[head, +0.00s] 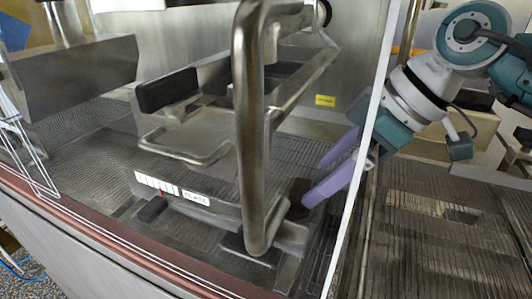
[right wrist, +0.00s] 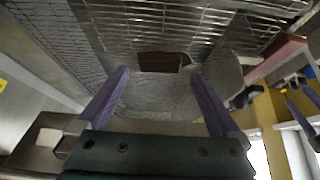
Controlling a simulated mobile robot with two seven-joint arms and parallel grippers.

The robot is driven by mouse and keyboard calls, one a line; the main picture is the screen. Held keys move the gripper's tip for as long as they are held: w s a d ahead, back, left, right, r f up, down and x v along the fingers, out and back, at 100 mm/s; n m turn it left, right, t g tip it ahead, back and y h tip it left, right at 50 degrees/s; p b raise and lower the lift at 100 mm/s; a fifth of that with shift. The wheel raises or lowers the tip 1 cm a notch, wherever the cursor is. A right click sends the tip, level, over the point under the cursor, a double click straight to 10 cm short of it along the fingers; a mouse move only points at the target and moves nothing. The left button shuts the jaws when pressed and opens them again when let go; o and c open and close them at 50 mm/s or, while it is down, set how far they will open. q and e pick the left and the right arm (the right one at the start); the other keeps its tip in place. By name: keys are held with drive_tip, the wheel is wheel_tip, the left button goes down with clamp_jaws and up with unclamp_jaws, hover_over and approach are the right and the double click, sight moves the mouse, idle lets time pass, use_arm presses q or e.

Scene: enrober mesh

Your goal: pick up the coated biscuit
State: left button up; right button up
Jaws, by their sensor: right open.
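The coated biscuit (right wrist: 160,62) is a dark brown block on the wire mesh in the right wrist view, ahead of my right fingertips and between their lines. In the head view a dark brown patch (head: 298,192) that looks like it shows beside the metal frame, close to the fingertips. My right gripper (head: 314,183) has purple fingers spread apart, with nothing between them; it also shows in the right wrist view (right wrist: 159,73). Purple strips at the right edge of the right wrist view (right wrist: 298,110) look like my left gripper's fingers, small and partly cut off.
A thick bent steel tube (head: 249,120) stands just left of my right fingers. A thin white upright edge (head: 362,150) crosses in front of my right gripper. Wire mesh (head: 425,235) extends to the right.

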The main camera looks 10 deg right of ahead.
drive_tip(key=x, duration=0.3)
drive_tip(key=shift+a+f+b, duration=0.2)
drive_tip(key=shift+f+b, duration=0.1)
drive_tip(key=shift+f, duration=0.05)
drive_tip(key=shift+c, duration=0.2)
drive_tip(key=c, duration=0.8)
drive_tip(key=shift+w+r, duration=0.1)
